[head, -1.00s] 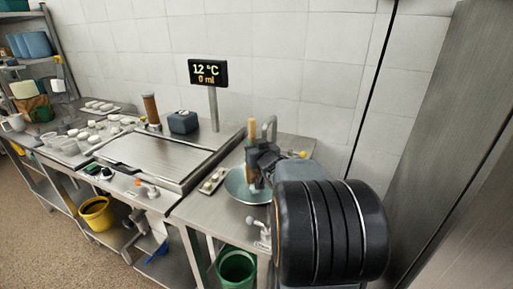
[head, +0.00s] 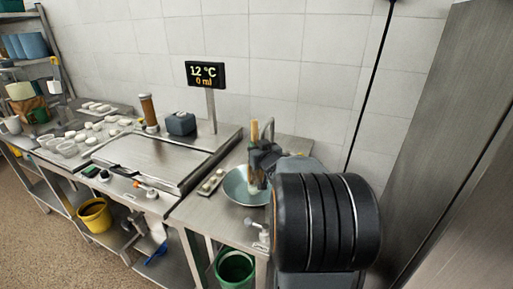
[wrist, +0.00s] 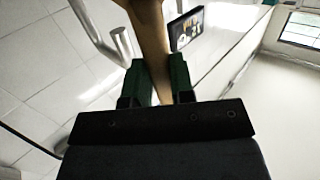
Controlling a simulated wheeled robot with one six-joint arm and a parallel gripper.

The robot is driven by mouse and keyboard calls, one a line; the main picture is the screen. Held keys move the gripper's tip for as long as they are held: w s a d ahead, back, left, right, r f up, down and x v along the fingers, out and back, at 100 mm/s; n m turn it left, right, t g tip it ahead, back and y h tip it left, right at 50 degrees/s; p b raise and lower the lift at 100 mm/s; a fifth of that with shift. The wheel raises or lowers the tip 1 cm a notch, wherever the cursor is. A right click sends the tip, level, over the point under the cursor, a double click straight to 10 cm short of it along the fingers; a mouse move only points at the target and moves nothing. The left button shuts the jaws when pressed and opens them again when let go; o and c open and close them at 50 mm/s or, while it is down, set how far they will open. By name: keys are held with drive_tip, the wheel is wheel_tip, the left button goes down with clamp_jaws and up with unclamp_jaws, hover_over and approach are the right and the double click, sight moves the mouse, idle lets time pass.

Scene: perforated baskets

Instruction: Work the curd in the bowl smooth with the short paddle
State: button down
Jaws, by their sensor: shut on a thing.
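A shallow pale-blue bowl (head: 237,187) stands on the steel counter at the right end of the bench. My gripper (head: 262,160) is above the bowl's right side. It is shut on the wooden paddle (head: 254,133), which is held about upright. In the wrist view the wooden handle (wrist: 150,40) sits between the two green fingers of my gripper (wrist: 158,82). The paddle's lower end reaches down into the bowl, by a whitish patch that may be curd (head: 253,190). My gripper and arm hide part of the bowl's right side.
A curved metal tap (head: 268,130) rises behind the paddle. A small tray (head: 211,182) with round pieces lies left of the bowl. A display reading 12 °C and 0 ml (head: 206,75) stands behind. A green bucket (head: 235,268) is below. The steel work plate (head: 150,160) is mostly clear.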

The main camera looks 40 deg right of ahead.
sight(255, 121)
drive_tip(key=shift+r+p, duration=3.7)
drive_tip(key=shift+r, duration=0.75)
